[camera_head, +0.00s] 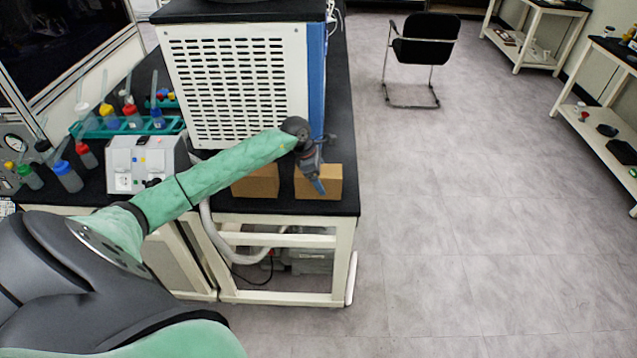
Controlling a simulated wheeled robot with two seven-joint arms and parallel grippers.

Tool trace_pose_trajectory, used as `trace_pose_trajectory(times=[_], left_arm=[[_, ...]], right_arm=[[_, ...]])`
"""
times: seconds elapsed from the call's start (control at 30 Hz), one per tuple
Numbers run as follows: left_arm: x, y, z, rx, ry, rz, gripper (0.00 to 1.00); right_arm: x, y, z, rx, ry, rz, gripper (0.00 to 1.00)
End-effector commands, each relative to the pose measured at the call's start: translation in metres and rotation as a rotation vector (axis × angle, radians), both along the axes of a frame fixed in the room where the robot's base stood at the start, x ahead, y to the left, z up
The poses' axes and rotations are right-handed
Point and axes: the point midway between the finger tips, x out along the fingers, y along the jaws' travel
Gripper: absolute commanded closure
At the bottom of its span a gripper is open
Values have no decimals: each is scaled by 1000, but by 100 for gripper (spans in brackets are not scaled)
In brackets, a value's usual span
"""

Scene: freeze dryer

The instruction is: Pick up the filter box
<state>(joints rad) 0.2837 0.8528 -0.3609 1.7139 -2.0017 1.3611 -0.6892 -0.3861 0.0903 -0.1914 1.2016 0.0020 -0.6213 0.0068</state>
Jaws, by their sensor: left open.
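Two brown cardboard boxes stand on the black bench top (345,120) near its front edge, in front of the freeze dryer. The right box (332,186) is partly covered by my left gripper (318,184). The left box (258,184) is partly covered by my left arm. I cannot tell from the view which of them is the filter box. My left gripper is open and points down over the right box. I cannot tell whether it touches the box. My right gripper is not in the view.
The white freeze dryer (238,85) with a slotted side stands behind the boxes. A small control unit (143,165) and several wash bottles in a green rack (95,131) are at the left. A black chair (424,42) and side shelves stand farther off. The floor (470,230) on the right is clear.

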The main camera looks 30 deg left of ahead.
Motion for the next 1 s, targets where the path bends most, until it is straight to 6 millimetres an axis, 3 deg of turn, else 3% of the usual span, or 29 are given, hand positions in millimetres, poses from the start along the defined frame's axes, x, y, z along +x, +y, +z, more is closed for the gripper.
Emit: trace_pose_trajectory(times=[0.6,0.93,1.0], left_arm=[[0,0,-2,0,0,0,13],[0,0,-2,0,0,0,76],[0,0,-1,0,-1,0,76]], right_arm=[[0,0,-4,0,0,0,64],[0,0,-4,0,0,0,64],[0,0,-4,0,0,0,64]])
